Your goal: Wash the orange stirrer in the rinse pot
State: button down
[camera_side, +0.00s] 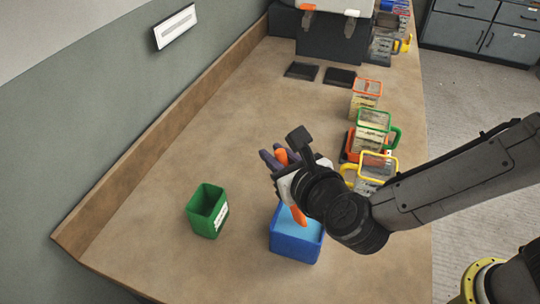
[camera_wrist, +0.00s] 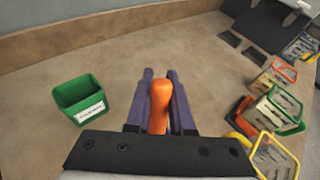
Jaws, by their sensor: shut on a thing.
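The orange stirrer (camera_side: 298,215) is held between the purple fingers of my gripper (camera_side: 277,160), which is shut on it. Its upper end shows between the fingers in the wrist view (camera_wrist: 161,100). The blue pot (camera_side: 293,247), holding light blue liquid, stands below my gripper in the side view; I take it as the rinse pot. The stirrer's lower end overlaps the pot's opening there. I cannot tell whether it touches the liquid. The pot is hidden in the wrist view.
A green bin (camera_side: 207,212) with a white label stands left of the blue pot. Orange-, green- and yellow-rimmed jugs (camera_side: 374,130) line the right edge of the bench. Two dark pads (camera_side: 340,78) lie farther back.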

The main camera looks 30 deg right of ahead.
jog(key=shift+w+d, duration=0.15)
notch_tip(320, 180, up, 6)
jog(key=w, duration=0.2)
jog(key=shift+w+a+r, duration=0.25)
jog(key=shift+w+a, duration=0.1)
jog(key=shift+w, duration=0.05)
dwell(0.6)
dwell(0.5)
